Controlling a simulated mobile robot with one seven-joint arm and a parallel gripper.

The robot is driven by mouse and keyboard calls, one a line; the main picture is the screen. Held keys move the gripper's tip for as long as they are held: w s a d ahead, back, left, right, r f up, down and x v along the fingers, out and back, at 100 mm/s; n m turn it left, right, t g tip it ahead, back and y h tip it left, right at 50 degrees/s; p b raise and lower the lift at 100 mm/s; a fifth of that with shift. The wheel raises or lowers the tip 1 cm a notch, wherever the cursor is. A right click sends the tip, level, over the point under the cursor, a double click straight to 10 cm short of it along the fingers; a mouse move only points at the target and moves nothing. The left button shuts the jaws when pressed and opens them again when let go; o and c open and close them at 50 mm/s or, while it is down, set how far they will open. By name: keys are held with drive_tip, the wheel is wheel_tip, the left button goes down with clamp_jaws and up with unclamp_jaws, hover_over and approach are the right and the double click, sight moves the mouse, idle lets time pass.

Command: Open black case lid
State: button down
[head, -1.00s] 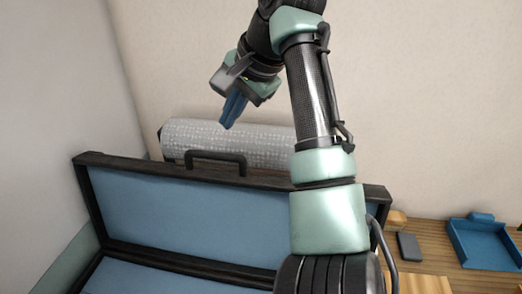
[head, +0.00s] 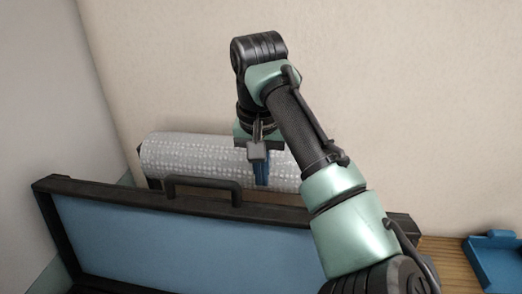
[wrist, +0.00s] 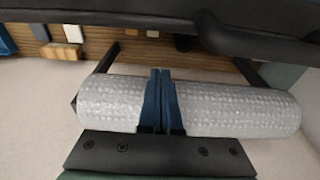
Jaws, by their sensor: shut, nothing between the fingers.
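The black case lid (head: 110,188) stands raised, its blue lining (head: 160,235) facing me in the head view. Its black handle (head: 205,184) sits on the lid's top edge. My gripper (head: 261,184) points down behind the lid, right of the handle, in front of the bubble-wrap roll. In the wrist view my gripper's blue fingers (wrist: 161,75) are together and empty, and the lid's dark edge (wrist: 130,18) crosses the top of the picture. The case's lower part is mostly out of the head view.
A grey bubble-wrap roll (head: 195,156) on a dark stand lies behind the case by the wall. A blue tray (head: 497,260) sits on the wooden table (head: 450,262) at the right. A wall closes off the left side.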

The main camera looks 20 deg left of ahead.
drive_tip(key=shift+s+d+f+p, duration=0.1)
drive_tip(key=shift+s+d+p, duration=0.1)
drive_tip(key=shift+s, duration=0.4)
drive_tip(key=shift+s+d+f+p, duration=0.15)
drive_tip(key=shift+s+p, duration=0.1)
drive_tip(key=shift+s, duration=0.4)
drive_tip(key=shift+s+d+r+p, duration=0.1)
drive_tip(key=shift+s+d+p, duration=0.1)
drive_tip(key=shift+s, duration=0.4)
